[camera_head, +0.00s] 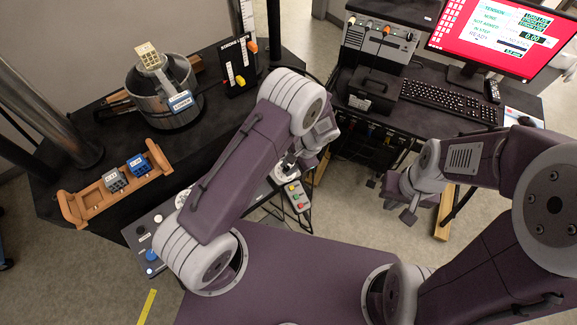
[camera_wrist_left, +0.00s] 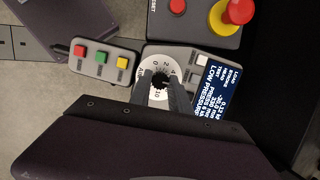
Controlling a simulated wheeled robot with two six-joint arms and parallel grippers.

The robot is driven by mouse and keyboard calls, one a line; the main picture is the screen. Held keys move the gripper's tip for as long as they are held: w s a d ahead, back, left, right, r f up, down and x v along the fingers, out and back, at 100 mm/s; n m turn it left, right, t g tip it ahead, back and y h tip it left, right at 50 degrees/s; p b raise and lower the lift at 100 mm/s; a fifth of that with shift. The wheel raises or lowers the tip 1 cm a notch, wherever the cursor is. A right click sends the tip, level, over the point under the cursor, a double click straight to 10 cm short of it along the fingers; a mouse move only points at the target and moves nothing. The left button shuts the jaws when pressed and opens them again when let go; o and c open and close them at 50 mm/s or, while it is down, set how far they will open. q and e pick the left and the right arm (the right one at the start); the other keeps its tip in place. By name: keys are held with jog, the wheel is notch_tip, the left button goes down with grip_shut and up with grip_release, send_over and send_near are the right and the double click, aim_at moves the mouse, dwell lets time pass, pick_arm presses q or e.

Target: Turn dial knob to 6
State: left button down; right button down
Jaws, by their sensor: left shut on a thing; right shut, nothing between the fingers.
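The dial knob (camera_wrist_left: 160,80) is small and black, at the centre of a white numbered dial face (camera_wrist_left: 158,65) on a grey control panel in the left wrist view. My left gripper (camera_wrist_left: 161,88) is shut on the knob, one finger on each side. The fingers cover part of the scale, and I cannot tell which number the knob points to. In the head view my left gripper (camera_head: 287,164) is at the panel by the table's front edge, and the dial is hidden there. My right gripper (camera_head: 407,215) is shut and empty, away from the panel.
A button pendant (camera_wrist_left: 103,60) with red, green and yellow buttons lies beside the panel. A blue display (camera_wrist_left: 217,98) and a red knob on yellow (camera_wrist_left: 235,12) are close by. A monitor (camera_head: 500,38), keyboard (camera_head: 450,100) and metal pot (camera_head: 165,98) stand further back.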

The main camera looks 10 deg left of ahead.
pick_arm(q)
jog(key=shift+w+r, duration=0.15)
jog(key=shift+w, duration=0.05)
jog(key=c, duration=1.2)
grip_release()
jog(key=shift+s, duration=0.1)
jog(key=b+v, duration=0.1)
jog(key=v, duration=0.8)
jog(key=shift+d, duration=0.1)
